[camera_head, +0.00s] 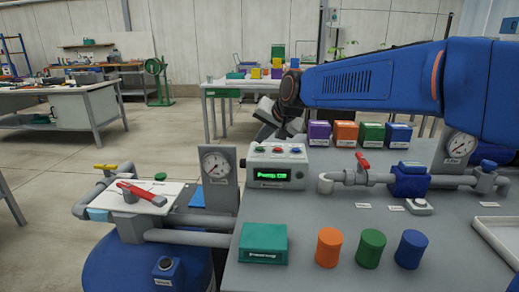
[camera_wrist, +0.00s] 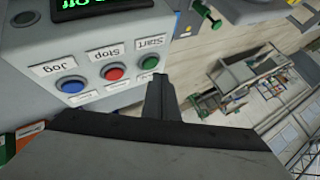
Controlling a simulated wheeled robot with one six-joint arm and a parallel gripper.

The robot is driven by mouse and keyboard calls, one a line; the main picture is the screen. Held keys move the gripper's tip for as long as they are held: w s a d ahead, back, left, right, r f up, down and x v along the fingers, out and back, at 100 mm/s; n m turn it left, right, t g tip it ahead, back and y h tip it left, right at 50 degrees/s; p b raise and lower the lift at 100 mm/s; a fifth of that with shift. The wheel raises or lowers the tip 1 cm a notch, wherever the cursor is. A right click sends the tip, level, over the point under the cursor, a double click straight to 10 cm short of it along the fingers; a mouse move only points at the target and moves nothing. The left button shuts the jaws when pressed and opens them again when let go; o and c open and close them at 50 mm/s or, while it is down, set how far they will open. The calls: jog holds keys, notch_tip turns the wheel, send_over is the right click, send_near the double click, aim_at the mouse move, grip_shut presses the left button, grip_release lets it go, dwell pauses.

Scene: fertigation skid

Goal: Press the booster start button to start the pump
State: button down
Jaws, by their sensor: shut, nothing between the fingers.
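The grey control box (camera_head: 275,167) stands on the skid's table, with a row of green, red and blue buttons on top. Its lit green display (camera_head: 268,174) reads "Off" in the wrist view. Upside down in the wrist view, labels mark the green Start button (camera_wrist: 150,63), the red Stop button (camera_wrist: 114,72) and the blue Jog button (camera_wrist: 71,84). My gripper (camera_head: 268,133) is shut and empty, above the box at its back left. In the wrist view its fingertips (camera_wrist: 159,80) are right beside the Start button; I cannot tell whether they touch it.
A pressure gauge (camera_head: 216,165) stands left of the box. Behind it are purple, orange, green and blue boxes (camera_head: 345,133). Right is a pipe with a red-handled valve (camera_head: 363,162). In front stand a teal box (camera_head: 263,243) and orange, green and blue cylinders (camera_head: 370,248).

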jog(key=shift+f, duration=0.15)
jog(key=shift+f, duration=0.3)
jog(key=shift+f, duration=0.35)
dwell(1.2)
jog(key=shift+r, duration=0.8)
jog(key=shift+r, duration=0.1)
jog(key=shift+r, duration=2.4)
